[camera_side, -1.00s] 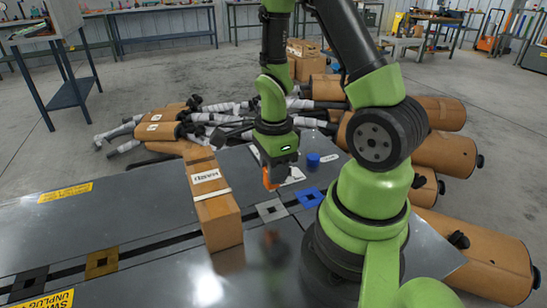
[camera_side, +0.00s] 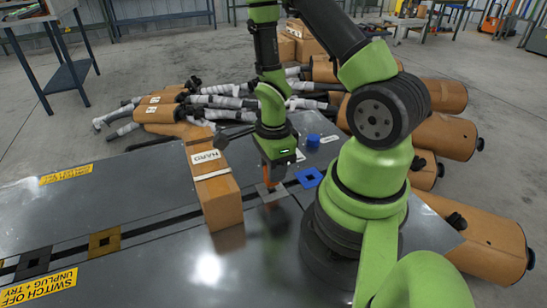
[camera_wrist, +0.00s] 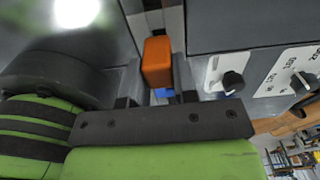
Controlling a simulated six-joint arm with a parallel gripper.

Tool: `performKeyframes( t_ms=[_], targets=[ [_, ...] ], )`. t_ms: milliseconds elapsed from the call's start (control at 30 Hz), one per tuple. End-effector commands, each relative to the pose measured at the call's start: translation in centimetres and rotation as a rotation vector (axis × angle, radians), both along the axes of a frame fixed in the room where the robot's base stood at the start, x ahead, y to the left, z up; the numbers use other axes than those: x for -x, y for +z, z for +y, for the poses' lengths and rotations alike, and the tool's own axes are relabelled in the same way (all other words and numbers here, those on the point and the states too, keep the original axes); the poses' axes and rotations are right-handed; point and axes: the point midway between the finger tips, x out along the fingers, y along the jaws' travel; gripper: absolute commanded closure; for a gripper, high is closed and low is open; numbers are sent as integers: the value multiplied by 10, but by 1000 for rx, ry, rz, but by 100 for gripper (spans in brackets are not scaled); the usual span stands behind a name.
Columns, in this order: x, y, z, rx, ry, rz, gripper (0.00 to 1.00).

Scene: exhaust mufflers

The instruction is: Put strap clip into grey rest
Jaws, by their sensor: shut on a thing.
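The orange strap clip (camera_side: 266,173) is held in my gripper (camera_side: 268,165), which points down at the grey rest (camera_side: 277,191). The grey rest is a flat square plate on the table. The clip's lower end is over the middle of the rest in the side view, and I cannot tell if it is inside the opening. In the wrist view the orange clip (camera_wrist: 157,60) sits between the jaws of my gripper (camera_wrist: 158,85). Part of the pale rest shows behind it there.
A blue square rest (camera_side: 308,177) and a blue cylinder (camera_side: 313,141) are to the right. A strapped carton (camera_side: 216,200) stands close on the left. A brass-coloured rest (camera_side: 104,242) and a dark rest (camera_side: 33,263) lie farther left.

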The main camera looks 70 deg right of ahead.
Motion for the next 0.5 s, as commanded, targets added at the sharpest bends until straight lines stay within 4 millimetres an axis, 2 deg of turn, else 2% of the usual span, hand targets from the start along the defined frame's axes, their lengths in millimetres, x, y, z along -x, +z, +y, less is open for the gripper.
performKeyframes(
  t_ms=[200,500],
  targets=[
    [0,-8,0,0,0,0,94],
    [0,-8,0,1,0,-1,94]
  ],
)
